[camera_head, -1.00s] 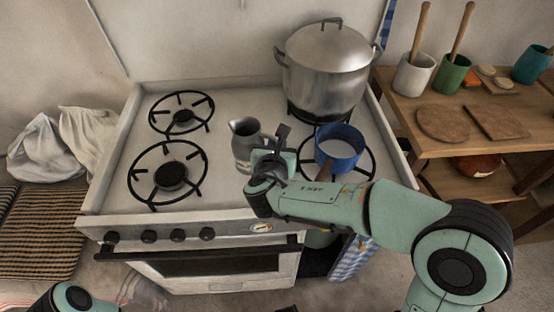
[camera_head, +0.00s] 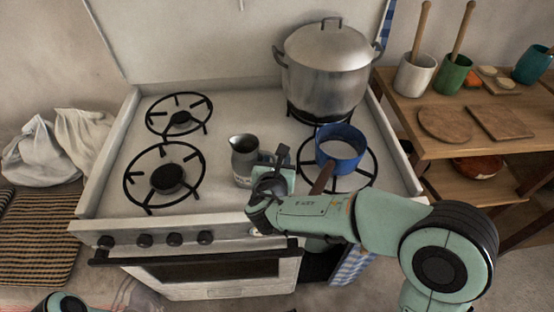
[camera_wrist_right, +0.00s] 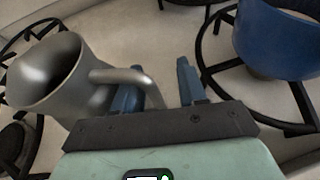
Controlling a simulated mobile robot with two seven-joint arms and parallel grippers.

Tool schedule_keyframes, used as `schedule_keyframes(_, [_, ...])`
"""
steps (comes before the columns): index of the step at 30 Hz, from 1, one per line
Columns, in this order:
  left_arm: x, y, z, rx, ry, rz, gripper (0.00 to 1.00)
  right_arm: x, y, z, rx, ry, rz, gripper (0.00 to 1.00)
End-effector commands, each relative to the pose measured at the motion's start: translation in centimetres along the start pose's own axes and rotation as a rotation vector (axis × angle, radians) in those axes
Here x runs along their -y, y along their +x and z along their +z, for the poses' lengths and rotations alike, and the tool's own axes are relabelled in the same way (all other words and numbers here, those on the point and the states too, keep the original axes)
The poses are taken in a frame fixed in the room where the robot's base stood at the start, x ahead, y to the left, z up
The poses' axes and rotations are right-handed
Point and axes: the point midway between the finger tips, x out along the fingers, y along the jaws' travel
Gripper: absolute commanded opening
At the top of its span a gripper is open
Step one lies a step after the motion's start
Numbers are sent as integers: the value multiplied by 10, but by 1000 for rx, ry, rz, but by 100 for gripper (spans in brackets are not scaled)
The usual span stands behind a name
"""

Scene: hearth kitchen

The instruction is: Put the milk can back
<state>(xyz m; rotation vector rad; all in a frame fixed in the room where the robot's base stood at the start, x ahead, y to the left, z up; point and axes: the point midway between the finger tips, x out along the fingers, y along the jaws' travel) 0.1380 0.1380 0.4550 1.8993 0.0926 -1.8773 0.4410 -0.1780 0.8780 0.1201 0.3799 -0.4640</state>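The milk can, a grey metal jug (camera_head: 244,160) with a loop handle, stands on the bare stovetop between the left burners and the blue pot. In the right wrist view the jug (camera_wrist_right: 62,78) is at the left, with its handle reaching between my fingers. My right gripper (camera_head: 274,160) is at the jug's right side. Its blue fingers (camera_wrist_right: 158,88) are apart with a clear gap, around the handle end and not closed on it. Only a piece of my left arm shows at the bottom left; its gripper is out of view.
A blue pot (camera_head: 341,146) sits on the front right burner, close to my right gripper. A large lidded steel pot (camera_head: 326,78) stands on the rear right burner. The left burners (camera_head: 167,178) are empty. A wooden side table (camera_head: 440,90) stands at the right.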

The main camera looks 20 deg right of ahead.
Motion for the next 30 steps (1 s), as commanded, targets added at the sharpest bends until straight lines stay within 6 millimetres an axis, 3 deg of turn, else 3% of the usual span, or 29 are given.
schedule_keyframes(10, [-2, -5, 6, 15, 1, 1, 43, -1, -4, 4, 0, 0, 2, 41])
schedule_keyframes(24, [-7, -20, 30, 83, 7, 3, 43, -1, -97, 4, 1, 0, 4, 41])
schedule_keyframes(30, [-8, -23, 34, 95, 8, 3, 43, 0, -118, 4, 1, 0, 1, 41])
